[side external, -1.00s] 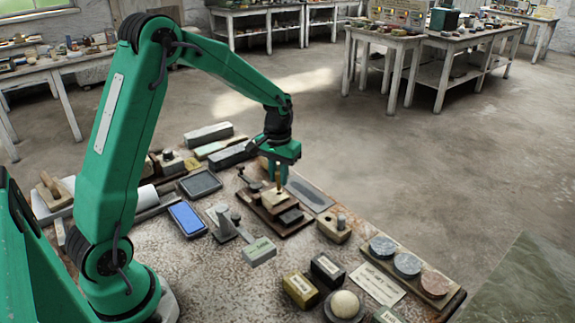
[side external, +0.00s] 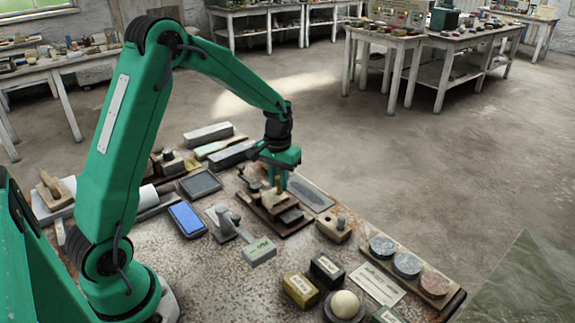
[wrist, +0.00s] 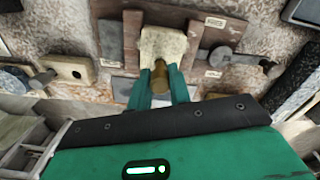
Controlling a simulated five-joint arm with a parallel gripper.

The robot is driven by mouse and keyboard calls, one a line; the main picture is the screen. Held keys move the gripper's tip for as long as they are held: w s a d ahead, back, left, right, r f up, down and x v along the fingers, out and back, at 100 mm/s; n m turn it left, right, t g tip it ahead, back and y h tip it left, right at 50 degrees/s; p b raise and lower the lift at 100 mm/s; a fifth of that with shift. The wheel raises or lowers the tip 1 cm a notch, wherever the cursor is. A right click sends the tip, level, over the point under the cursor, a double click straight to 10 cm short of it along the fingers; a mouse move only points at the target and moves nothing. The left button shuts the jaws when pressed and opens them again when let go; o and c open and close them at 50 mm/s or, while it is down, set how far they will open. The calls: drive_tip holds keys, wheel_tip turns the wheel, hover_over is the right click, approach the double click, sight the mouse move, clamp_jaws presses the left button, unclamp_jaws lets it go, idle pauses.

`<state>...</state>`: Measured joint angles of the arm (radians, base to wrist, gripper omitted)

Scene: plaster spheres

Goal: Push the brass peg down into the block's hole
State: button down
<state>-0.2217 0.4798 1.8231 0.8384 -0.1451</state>
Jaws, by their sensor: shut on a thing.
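The brass peg (wrist: 160,76) stands between the two green fingers of my gripper (wrist: 160,90), which is shut on it. In the side view, my gripper (side external: 277,180) points down over the block with a little of the peg (side external: 278,184) showing. The pale cream block (wrist: 163,46) sits just beyond the peg in the wrist view. It also shows right under my gripper in the side view (side external: 272,200). The peg's lower end meets the block's top, but the hole is hidden, so I cannot tell how deep the peg sits.
The block rests on a brown wooden board (side external: 291,230) with dark metal parts beside it. A small wooden block with a knob (side external: 334,229) stands to the right. A blue-topped tray (side external: 187,219) and a grey-green labelled block (side external: 260,252) lie at the left and front.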

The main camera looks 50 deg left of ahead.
drive_tip(key=shift+f, duration=0.9)
drive_tip(key=c, duration=1.2)
unclamp_jaws()
drive_tip(key=shift+r, duration=0.15)
drive_tip(key=shift+r, duration=1.85)
drive_tip(key=shift+r, duration=0.1)
